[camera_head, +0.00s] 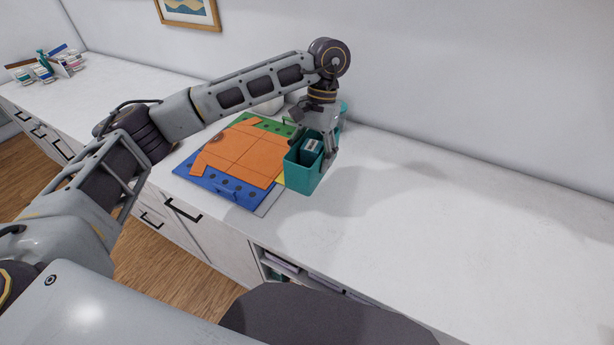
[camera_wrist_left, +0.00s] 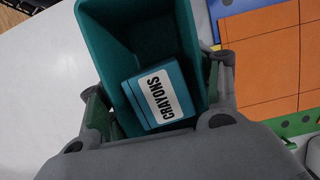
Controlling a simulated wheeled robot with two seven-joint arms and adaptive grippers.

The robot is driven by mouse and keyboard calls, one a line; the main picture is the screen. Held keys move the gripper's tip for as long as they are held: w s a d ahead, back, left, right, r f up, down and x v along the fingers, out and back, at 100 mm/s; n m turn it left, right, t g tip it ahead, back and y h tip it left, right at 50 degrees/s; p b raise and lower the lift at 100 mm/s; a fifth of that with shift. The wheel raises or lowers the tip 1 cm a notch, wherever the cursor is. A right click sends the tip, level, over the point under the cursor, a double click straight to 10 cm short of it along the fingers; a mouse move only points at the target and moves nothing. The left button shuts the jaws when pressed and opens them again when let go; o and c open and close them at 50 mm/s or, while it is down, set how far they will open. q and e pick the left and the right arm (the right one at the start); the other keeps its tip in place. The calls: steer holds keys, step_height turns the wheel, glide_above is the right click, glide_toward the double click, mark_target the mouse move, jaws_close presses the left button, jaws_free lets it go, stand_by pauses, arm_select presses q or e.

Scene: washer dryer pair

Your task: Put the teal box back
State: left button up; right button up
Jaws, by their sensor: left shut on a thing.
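The teal box (camera_head: 301,181) is an open-topped bin at the right edge of the coloured sheets on the white counter. It also shows in the left wrist view (camera_wrist_left: 112,40). A smaller blue-teal box labelled CRAYONS (camera_wrist_left: 162,97) sits inside it. My left gripper (camera_head: 318,150) reaches down from above, shut on the teal box with a finger on each of two opposite sides. I cannot tell whether the box touches the counter. My right gripper is not in view.
An orange sheet (camera_head: 238,152) lies over blue and green sheets left of the box. Another teal thing (camera_head: 344,108) shows partly behind my gripper. Several small items (camera_head: 45,66) stand at the far left. The counter (camera_head: 450,230) is clear to the right.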

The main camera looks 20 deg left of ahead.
mark_target(317, 146)
arm_select(q)
step_height(317, 146, down, 5)
steer(key=shift+r, duration=0.2)
steer(key=shift+f, duration=0.2)
step_height(317, 146, down, 2)
steer(key=shift+f+p, duration=0.15)
steer(key=shift+p, duration=0.25)
steer(key=shift+f, duration=0.6)
steer(key=o, duration=1.7)
steer(key=shift+r, duration=0.15)
steer(key=shift+w+r, duration=0.25)
steer(key=shift+r, duration=0.3)
steer(key=b+v, duration=0.1)
steer(key=v, duration=0.7)
steer(key=shift+r, duration=0.2)
steer(key=shift+v, duration=0.8)
steer(key=shift+r, duration=0.2)
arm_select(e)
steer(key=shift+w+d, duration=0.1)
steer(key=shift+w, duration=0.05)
